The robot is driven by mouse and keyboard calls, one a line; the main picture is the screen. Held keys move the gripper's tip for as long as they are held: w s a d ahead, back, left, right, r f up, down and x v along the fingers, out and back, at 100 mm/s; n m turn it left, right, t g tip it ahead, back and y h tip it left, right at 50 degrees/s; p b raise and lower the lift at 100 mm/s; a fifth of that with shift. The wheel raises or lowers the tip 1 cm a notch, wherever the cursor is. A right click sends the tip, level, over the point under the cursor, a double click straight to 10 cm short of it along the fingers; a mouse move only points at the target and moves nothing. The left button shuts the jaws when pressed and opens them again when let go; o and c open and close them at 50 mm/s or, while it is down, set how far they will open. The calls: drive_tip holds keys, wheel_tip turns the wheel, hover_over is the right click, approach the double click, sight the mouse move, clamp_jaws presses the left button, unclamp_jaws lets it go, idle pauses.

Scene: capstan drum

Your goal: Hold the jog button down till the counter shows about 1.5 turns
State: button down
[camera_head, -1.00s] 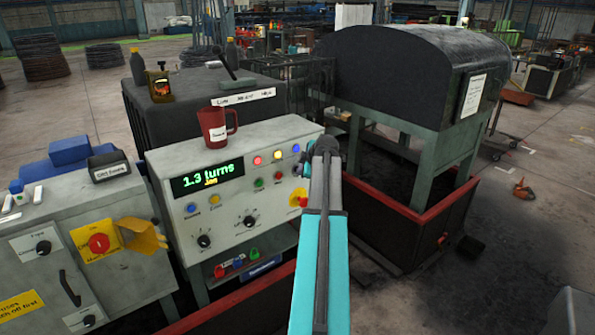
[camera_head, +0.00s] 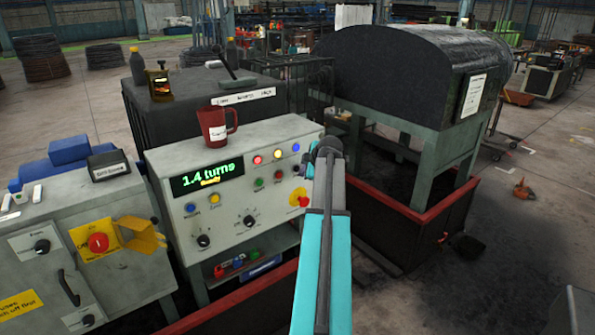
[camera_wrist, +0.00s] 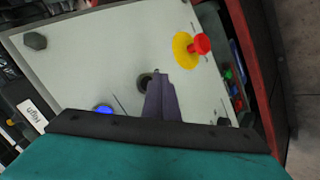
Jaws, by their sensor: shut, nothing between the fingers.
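The counter (camera_head: 208,175) on the grey control panel (camera_head: 225,228) shows green digits reading 1.4 turns, with a smaller yellow word below that looks like "Ready". In the wrist view my gripper (camera_wrist: 158,76) is shut and empty, its tips close to a round black-rimmed fitting (camera_wrist: 145,82) on the panel face, probably the jog button. The fingers partly cover it, and I cannot tell whether they touch it. In the head view my arm hides the fingertips and that part of the panel.
A red stop knob on a yellow disc (camera_head: 303,200) is beside my arm; it also shows in the wrist view (camera_wrist: 202,43). A blue lamp (camera_wrist: 103,108) is left of the fingers. A red mug (camera_head: 214,126) stands on the panel top. A red-rimmed enclosure (camera_head: 415,213) is on the right.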

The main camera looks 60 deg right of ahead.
drive_tip(key=shift+s, duration=0.1)
drive_tip(key=shift+s+a+b, duration=0.15)
drive_tip(key=shift+s+a, duration=0.1)
drive_tip(key=shift+s, duration=0.55)
drive_tip(key=shift+s+a+b, duration=0.2)
drive_tip(key=shift+s+a, duration=0.1)
drive_tip(key=shift+s, duration=0.45)
drive_tip(key=shift+s+a+b, duration=0.15)
drive_tip(key=shift+s+a, duration=0.1)
drive_tip(key=shift+s, duration=0.55)
